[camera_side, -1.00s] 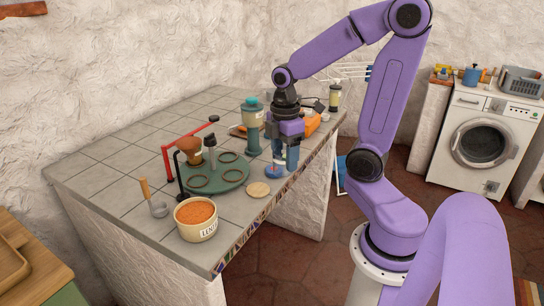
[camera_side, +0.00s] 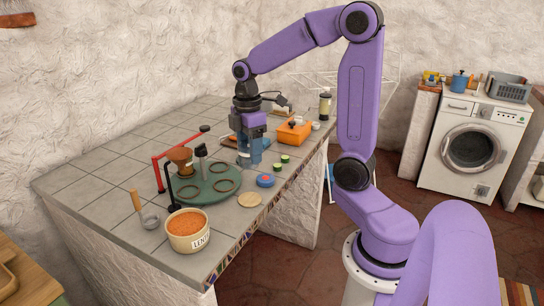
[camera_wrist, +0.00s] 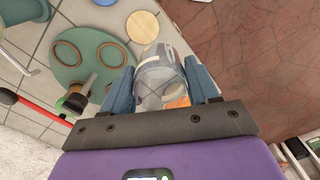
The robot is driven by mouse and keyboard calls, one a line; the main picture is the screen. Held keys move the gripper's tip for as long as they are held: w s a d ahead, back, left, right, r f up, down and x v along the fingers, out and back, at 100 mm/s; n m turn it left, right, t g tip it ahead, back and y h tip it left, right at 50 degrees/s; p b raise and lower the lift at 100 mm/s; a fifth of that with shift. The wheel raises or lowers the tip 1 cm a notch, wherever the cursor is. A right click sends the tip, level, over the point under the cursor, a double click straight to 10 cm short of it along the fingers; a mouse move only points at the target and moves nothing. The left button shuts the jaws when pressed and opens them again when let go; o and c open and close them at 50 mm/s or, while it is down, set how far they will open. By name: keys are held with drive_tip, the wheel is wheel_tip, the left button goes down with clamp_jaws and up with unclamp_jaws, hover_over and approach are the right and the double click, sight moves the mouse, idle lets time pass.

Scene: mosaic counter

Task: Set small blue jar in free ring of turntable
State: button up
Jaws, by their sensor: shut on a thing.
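My gripper (camera_side: 250,148) is shut on a clear, faintly bluish jar (camera_wrist: 158,75) with a pale band, which sits between the blue fingers in the wrist view. In the side view the fingers hide most of the jar, and its gap to the counter cannot be told. The green turntable (camera_side: 208,199) is left of and nearer the camera than my gripper. Empty rings show on it, one at the front left (camera_side: 188,193) and one at the right (camera_side: 226,185). The wrist view also shows two open rings, left (camera_wrist: 68,53) and right (camera_wrist: 110,55).
An orange box (camera_side: 294,131) is behind.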

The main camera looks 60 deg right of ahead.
drive_tip(key=w+d+f, duration=0.2)
drive_tip(key=w, duration=0.4)
drive_tip(key=w+d+f, duration=0.1)
drive_tip(key=w+f, duration=0.1)
drive_tip(key=w, duration=0.4)
drive_tip(key=shift+s+d+f, duration=0.1)
drive_tip(key=shift+f, duration=1.6)
drive_tip(key=shift+s+d+f, duration=0.1)
drive_tip(key=shift+f, duration=1.55)
drive_tip(key=shift+f, duration=1)
drive_tip(key=o, duration=1.2)
drive_tip(key=shift+r, duration=0.1)
wheel_tip(320, 180, up, 7)
